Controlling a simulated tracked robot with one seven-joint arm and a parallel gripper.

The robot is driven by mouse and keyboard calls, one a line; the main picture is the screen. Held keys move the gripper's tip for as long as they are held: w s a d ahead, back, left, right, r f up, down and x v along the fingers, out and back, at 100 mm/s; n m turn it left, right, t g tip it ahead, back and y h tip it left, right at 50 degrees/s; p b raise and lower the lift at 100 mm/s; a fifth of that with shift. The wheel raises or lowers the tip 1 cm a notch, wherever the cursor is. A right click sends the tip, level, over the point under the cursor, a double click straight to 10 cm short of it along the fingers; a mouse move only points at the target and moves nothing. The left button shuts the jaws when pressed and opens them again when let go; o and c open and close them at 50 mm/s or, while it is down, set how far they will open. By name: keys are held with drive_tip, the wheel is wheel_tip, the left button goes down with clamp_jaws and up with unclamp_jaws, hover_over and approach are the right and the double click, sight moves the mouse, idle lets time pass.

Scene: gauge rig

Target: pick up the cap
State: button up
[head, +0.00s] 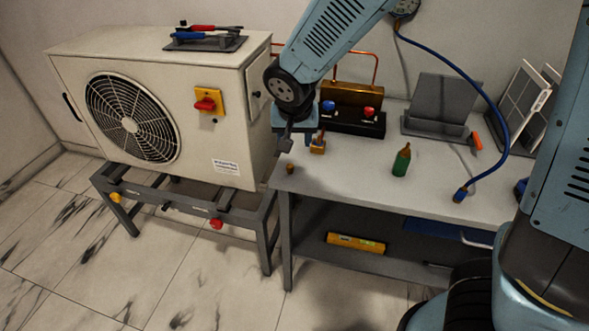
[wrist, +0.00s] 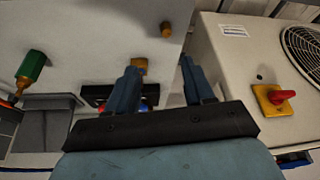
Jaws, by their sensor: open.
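A small brass cap (head: 290,168) stands on the workbench near its front left corner. In the wrist view the cap (wrist: 166,29) lies beyond my fingertips, roughly in line with the gap between them. My gripper (head: 287,143) hangs over the left end of the bench, a little above and behind the cap in the head view. In the wrist view my gripper (wrist: 160,66) has its two fingers spread with nothing between them. The gripper does not touch the cap.
A brass fitting (head: 318,145) stands close to the gripper, before a manifold with blue and red knobs (head: 352,120). A blue hose (head: 480,90) ends at the right. A condenser unit (head: 200,110) stands left. The front middle bench is clear.

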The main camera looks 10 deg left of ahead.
drive_tip(key=a+f, duration=0.1)
drive_tip(key=a, duration=0.1)
hover_over(290, 166)
drive_tip(key=s, duration=0.3)
wheel_tip(290, 166, down, 8)
drive_tip(key=shift+w+d+r, duration=0.1)
drive_tip(key=shift+r, duration=0.1)
drive_tip(key=shift+w+x, duration=0.1)
drive_tip(key=shift+x, duration=1.25)
drive_tip(key=shift+w+x, duration=0.15)
drive_tip(key=shift+x, duration=1.25)
drive_tip(key=shift+d+r, duration=0.1)
clamp_jaws()
